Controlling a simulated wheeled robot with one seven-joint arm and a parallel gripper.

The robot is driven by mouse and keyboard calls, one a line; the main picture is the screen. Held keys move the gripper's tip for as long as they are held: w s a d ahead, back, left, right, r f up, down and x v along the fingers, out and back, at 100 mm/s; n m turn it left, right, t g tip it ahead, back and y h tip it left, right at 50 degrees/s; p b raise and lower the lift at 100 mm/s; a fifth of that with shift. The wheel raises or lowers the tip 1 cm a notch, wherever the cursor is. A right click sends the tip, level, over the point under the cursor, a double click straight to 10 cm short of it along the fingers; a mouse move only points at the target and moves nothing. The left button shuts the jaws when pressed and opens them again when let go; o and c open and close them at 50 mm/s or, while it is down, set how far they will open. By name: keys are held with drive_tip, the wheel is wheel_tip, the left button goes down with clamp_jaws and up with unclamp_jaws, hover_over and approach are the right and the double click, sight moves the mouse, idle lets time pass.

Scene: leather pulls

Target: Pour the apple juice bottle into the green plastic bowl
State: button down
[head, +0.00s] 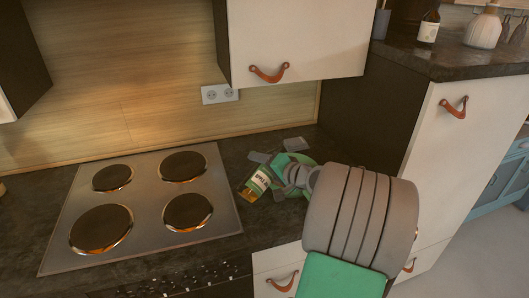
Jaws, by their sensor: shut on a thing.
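The apple juice bottle (256,184), with a pale printed label, a green part and amber at its lower end, is tilted over the dark counter, right of the stove. My gripper (274,174) comes in from the right and is shut on the bottle; its fingertips are hard to make out. The green plastic bowl (306,159) is behind my gripper and mostly hidden by it. Only parts of its green rim show. I cannot see where the bottle's mouth is relative to the bowl, or any juice flowing.
A stove (146,205) with several round plates lies left of the bottle. Small grey flat pieces (297,143) show behind the bowl. A wall cabinet (290,40) hangs above, and a tall white cabinet (440,150) stands at right. My arm hides the counter's right part.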

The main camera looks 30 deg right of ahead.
drive_tip(key=m+p, duration=0.1)
drive_tip(key=p, duration=0.1)
drive_tip(key=m+y+p, duration=0.1)
drive_tip(key=p, duration=0.1)
drive_tip(key=shift+s+a+r+g, duration=0.1)
drive_tip(key=shift+a+r+g, duration=0.2)
drive_tip(key=shift+a, duration=0.1)
drive_tip(key=shift+r+m+y+p, duration=0.3)
drive_tip(key=shift+m+y+p, duration=0.1)
drive_tip(key=shift+p, duration=0.6)
drive_tip(key=shift+f, duration=0.3)
drive_tip(key=shift+r+m+p, duration=0.3)
drive_tip(key=shift+r+p, duration=0.2)
drive_tip(key=shift+p, duration=0.25)
drive_tip(key=shift+d+r+m+y+p, duration=0.1)
drive_tip(key=shift+r+m+y+p, duration=0.3)
drive_tip(key=shift+p, duration=0.65)
drive_tip(key=shift+f, duration=0.2)
